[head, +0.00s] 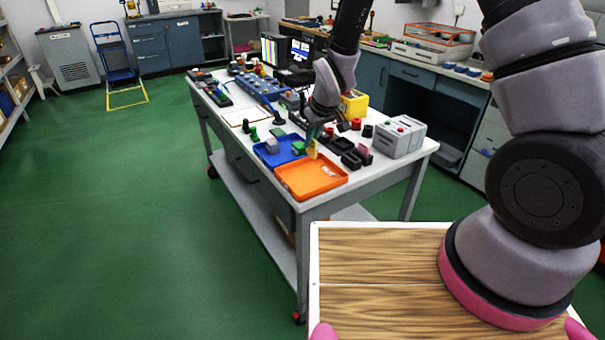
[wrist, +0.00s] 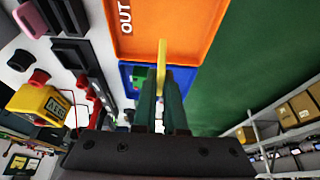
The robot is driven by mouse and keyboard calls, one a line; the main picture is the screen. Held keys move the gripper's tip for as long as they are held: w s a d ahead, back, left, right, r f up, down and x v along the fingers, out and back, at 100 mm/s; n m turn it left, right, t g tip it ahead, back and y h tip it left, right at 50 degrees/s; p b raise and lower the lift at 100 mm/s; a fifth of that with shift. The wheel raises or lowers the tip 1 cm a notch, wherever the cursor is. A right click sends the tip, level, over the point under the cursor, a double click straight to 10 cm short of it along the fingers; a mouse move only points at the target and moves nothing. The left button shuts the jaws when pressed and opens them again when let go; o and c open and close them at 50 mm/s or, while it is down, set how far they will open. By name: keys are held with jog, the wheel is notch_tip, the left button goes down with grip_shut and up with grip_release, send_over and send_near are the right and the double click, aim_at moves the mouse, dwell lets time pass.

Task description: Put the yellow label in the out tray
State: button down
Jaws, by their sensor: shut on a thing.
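The yellow label (wrist: 162,55) is a thin upright piece, seen edge-on, between the green fingers of my gripper (wrist: 160,82) in the wrist view. My gripper (head: 314,130) is shut on it. In the head view the label (head: 314,149) hangs by the far edge of the out tray (head: 318,187), an orange tray at the near end of the bench. The tray (wrist: 195,32), lettered OUT, lies beyond the fingertips in the wrist view and looks empty. I cannot tell the label's exact height over it.
A blue tray (head: 272,158) with small grey and green parts adjoins the out tray's far side. Dark holders (head: 352,160) and grey boxes with red and green buttons (head: 396,142) stand to the right. Green floor (head: 150,220) lies open to the left of the bench.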

aim_at(313, 158)
notch_tip(313, 158, down, 8)
jog(key=shift+r, duration=0.1)
dwell(0.4)
jog(key=c, duration=1)
grip_release()
